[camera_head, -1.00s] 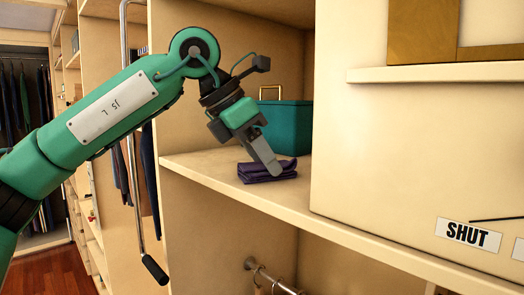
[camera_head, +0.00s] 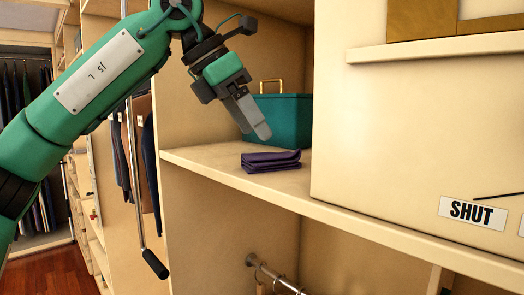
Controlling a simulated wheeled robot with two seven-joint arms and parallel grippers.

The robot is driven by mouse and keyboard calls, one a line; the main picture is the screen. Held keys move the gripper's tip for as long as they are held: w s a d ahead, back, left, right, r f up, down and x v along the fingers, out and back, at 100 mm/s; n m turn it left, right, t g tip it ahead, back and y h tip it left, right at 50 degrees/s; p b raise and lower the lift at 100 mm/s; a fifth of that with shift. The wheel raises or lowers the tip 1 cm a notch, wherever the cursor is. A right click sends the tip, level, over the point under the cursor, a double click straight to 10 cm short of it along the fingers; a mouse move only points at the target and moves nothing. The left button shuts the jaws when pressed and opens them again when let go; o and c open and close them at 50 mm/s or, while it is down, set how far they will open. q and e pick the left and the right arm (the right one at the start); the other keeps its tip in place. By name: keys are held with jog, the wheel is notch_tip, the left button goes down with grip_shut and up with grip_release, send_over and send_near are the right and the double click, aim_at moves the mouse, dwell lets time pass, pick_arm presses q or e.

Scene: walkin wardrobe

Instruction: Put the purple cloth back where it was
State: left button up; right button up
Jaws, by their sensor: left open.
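The purple cloth (camera_head: 271,162) lies folded on the wooden shelf (camera_head: 205,163), near its front edge. My left gripper (camera_head: 254,126) is above the cloth and a little to its left, apart from it. It points down to the right, is open and holds nothing. One finger shows clearly; the other is mostly hidden. My right gripper is not in view.
A teal box (camera_head: 288,122) with a gold handle stands on the shelf behind the cloth. A metal rod (camera_head: 135,170) hangs at the left. A clothes rail (camera_head: 268,272) is below.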

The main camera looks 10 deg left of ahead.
pick_arm(q)
jog(key=b+v, duration=0.1)
jog(key=v, duration=0.6)
dwell(0.4)
